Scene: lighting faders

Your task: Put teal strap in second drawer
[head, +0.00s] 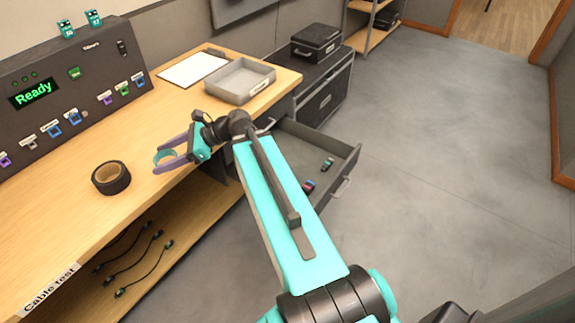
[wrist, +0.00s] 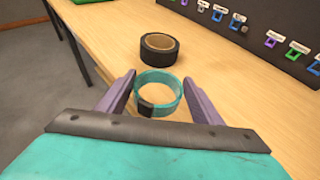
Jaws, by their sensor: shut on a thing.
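The teal strap (head: 158,153) is a rolled ring with a black patch. It also shows in the wrist view (wrist: 166,108). My gripper (head: 163,160) is shut on it, with one purple finger on each side, and holds it over the wooden bench near its front edge. In the wrist view my gripper (wrist: 160,85) has the ring between its fingertips. An open grey drawer (head: 318,148) stands under the bench, behind and right of my forearm. It holds a few small dark, red and blue items; my arm hides part of it. I cannot tell which drawer it is.
A black tape roll (head: 111,178) stands on the bench (head: 60,225) close to the strap. A grey tray (head: 240,82) and a clipboard (head: 193,68) lie farther back. A dark panel reading "Ready" (head: 60,100) lines the wall side. Cables lie on the shelf below.

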